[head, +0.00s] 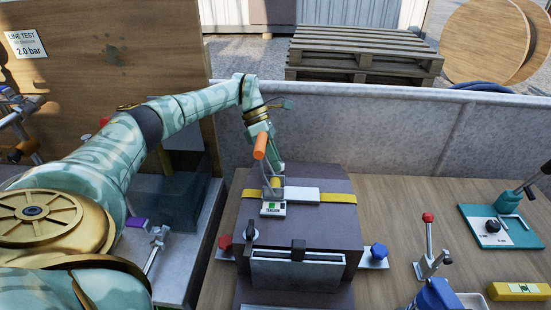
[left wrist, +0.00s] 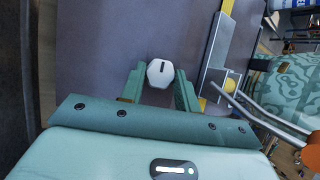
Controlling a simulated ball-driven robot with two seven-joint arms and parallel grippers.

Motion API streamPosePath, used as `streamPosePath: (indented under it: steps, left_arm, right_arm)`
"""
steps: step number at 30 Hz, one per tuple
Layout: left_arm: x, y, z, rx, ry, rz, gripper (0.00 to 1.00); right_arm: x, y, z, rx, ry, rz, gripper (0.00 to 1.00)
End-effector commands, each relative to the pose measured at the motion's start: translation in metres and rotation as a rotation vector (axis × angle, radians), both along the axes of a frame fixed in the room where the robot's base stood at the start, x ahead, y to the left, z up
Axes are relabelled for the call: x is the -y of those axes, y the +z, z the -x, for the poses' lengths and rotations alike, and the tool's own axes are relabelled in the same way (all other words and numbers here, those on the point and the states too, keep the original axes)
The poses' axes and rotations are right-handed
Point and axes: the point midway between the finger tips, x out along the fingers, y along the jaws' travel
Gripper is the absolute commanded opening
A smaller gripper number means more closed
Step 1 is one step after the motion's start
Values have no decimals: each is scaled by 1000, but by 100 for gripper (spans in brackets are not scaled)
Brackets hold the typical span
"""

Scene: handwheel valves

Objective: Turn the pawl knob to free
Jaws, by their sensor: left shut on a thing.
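The pawl knob (left wrist: 160,73) shows in the left wrist view as a small pale knob with a dark pointer mark, on a dark purple-grey surface. My left gripper (head: 277,170) reaches it over the far side of the dark block (head: 325,180), and its two fingers are shut on the knob from both sides. In the head view the knob is hidden by my gripper. An orange-handled lever (head: 260,146) stands close beside my gripper; its orange end (left wrist: 311,156) also shows in the left wrist view. My right gripper is not in view.
A yellow strap (head: 338,197) crosses the block near a tension label (head: 273,209). A red knob (head: 225,243) and a blue knob (head: 378,251) flank the block. A red-tipped lever (head: 428,218) and a teal-based tool (head: 510,229) stand right. A grey wall (head: 400,135) runs behind.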

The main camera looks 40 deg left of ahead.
Motion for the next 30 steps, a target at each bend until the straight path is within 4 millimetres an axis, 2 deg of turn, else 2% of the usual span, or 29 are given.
streamPosePath:
  steps: [11,12,14,23,26,30]
  left_arm:
    - [-1,1,0,5,-4,-1,9]
    - [-1,1,0,5,-4,-1,37]
    - [-1,1,0,5,-4,-1,54]
    - [-1,1,0,3,-4,0,54]
    - [-6,9,-1,5,-3,-1,54]
    - [-22,33,-2,7,0,-1,54]
  right_arm:
    - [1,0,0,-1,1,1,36]
    - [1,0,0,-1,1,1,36]
    - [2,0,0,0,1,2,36]
    - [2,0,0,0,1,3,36]
    - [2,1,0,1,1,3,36]
    - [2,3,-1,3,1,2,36]
